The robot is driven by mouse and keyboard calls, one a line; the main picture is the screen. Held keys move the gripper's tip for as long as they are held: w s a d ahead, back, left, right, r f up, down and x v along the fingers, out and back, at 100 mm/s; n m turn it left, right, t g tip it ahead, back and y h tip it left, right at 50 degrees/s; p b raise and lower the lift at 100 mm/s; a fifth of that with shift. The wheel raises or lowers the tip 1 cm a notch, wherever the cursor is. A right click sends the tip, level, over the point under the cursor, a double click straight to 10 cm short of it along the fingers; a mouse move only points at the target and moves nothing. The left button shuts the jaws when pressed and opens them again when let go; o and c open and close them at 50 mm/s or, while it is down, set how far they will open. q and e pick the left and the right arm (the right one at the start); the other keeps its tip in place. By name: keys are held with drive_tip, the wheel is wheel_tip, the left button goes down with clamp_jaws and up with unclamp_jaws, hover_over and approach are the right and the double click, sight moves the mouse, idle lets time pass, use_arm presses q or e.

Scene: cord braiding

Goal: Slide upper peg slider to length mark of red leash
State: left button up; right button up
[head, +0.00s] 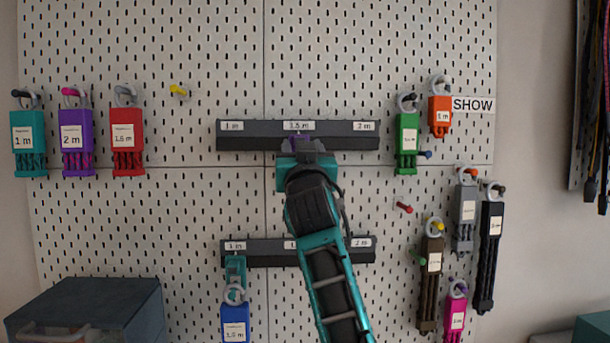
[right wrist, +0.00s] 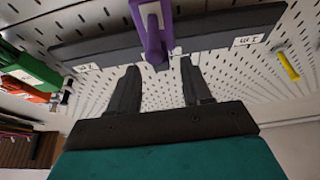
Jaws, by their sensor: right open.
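The upper rail (head: 245,136) carries marks 1 m, 1.5 m and 2 m. The purple upper peg slider (head: 297,140) sits by its middle 1.5 m mark, mostly hidden behind my right gripper (head: 308,152). In the right wrist view the purple slider (right wrist: 153,35) stands on the rail (right wrist: 100,49), just beyond the tips of my right gripper (right wrist: 160,66). The fingers are spread apart with nothing between them. The red leash (head: 127,147) hangs on a grey peg at the left, its label reading 1.5 m. My left gripper is not seen.
A lower rail (head: 365,251) holds a teal slider (head: 235,269) near its 1 m mark, with a blue leash (head: 235,322) below. Other leashes hang at both sides, including green (head: 407,140) and orange (head: 440,112). A yellow peg (head: 179,91) sticks out upper left.

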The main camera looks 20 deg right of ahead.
drive_tip(key=b+v, duration=0.1)
drive_tip(key=v, duration=0.8)
drive_tip(key=shift+s, duration=0.4)
drive_tip(key=shift+a, duration=0.1)
wheel_tip(320, 180, down, 19)
drive_tip(key=w+n+g+y, duration=0.2)
drive_tip(key=n+g+y, duration=0.1)
drive_tip(key=s+f+g+y, duration=0.1)
drive_tip(key=s+f, duration=0.4)
drive_tip(key=f, duration=0.5)
drive_tip(key=s+f+n+g+y, duration=0.1)
drive_tip(key=s+f, duration=0.4)
drive_tip(key=f, duration=0.5)
drive_tip(key=s+f+n+g+y, duration=0.1)
drive_tip(key=s+f+g, duration=0.2)
drive_tip(key=f, duration=0.8)
drive_tip(key=shift+s+a+g+y, duration=0.1)
drive_tip(key=shift+s+g+y, duration=0.25)
drive_tip(key=shift+s, duration=1.05)
drive_tip(key=s+f+g, duration=0.2)
drive_tip(key=s+f, duration=0.6)
drive_tip(key=s, duration=0.3)
drive_tip(key=shift+s+y, duration=0.25)
drive_tip(key=shift+y, duration=0.1)
